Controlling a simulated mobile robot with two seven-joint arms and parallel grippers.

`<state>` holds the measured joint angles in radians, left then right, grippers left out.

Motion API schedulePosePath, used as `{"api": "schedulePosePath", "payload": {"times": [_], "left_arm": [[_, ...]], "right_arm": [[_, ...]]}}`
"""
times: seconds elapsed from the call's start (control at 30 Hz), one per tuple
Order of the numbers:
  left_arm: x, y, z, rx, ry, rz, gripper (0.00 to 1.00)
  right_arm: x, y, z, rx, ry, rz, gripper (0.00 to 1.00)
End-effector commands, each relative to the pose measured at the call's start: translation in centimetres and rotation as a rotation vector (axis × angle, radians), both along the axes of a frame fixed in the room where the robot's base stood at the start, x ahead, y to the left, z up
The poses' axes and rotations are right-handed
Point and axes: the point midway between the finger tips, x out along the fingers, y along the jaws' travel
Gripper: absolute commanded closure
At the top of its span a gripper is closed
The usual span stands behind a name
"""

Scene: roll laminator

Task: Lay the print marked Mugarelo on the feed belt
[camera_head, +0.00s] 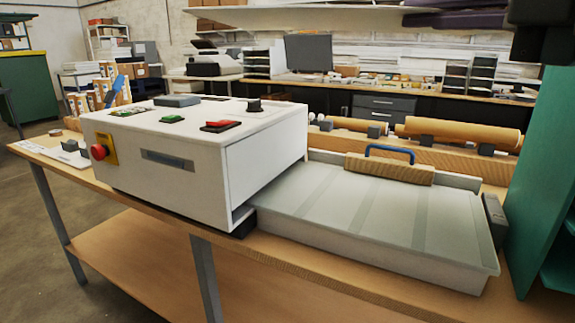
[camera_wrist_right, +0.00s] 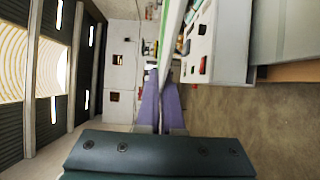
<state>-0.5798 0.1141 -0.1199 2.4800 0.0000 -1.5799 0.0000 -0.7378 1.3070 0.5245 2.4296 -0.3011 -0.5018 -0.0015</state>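The feed belt (camera_head: 325,205) is a pale grey flat bed with darker bands, joined to the right side of the white laminator (camera_head: 165,165). Its surface is bare apart from a wooden block with a blue handle (camera_head: 390,168) at its far edge. A dark part of my right arm shows in the top right corner of the head view. In the right wrist view my right gripper (camera_wrist_right: 161,90) has its purple fingers close together on a thin white sheet (camera_wrist_right: 172,35), seen almost edge-on. No marking on it is readable. My left gripper is out of view.
A green cabinet (camera_head: 545,190) stands close at the right end of the belt. A small dark grey box (camera_head: 494,220) sits between them. Brown rolls (camera_head: 460,133) lie behind the belt. The laminator's red stop button (camera_head: 99,152) sticks out at its left front.

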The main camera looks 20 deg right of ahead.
Motion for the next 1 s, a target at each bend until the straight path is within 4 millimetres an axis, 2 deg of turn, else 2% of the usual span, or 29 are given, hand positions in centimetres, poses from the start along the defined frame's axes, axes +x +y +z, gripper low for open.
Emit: {"api": "schedulePosePath", "payload": {"times": [0.27,0.53,0.73,1.0], "left_arm": [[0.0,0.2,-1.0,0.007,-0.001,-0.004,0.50],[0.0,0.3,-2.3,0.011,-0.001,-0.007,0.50],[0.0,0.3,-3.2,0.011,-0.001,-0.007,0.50],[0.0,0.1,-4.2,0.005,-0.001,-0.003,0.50]], "right_arm": [[1.4,-1.7,-1.4,0.007,-0.010,-0.136,1.00],[3.4,-3.2,-5.4,0.020,-0.003,-0.305,1.00],[4.9,-3.3,-8.7,0.015,-0.001,-0.385,1.00],[6.4,-2.0,-12.6,0.004,-0.002,-0.416,1.00]]}}
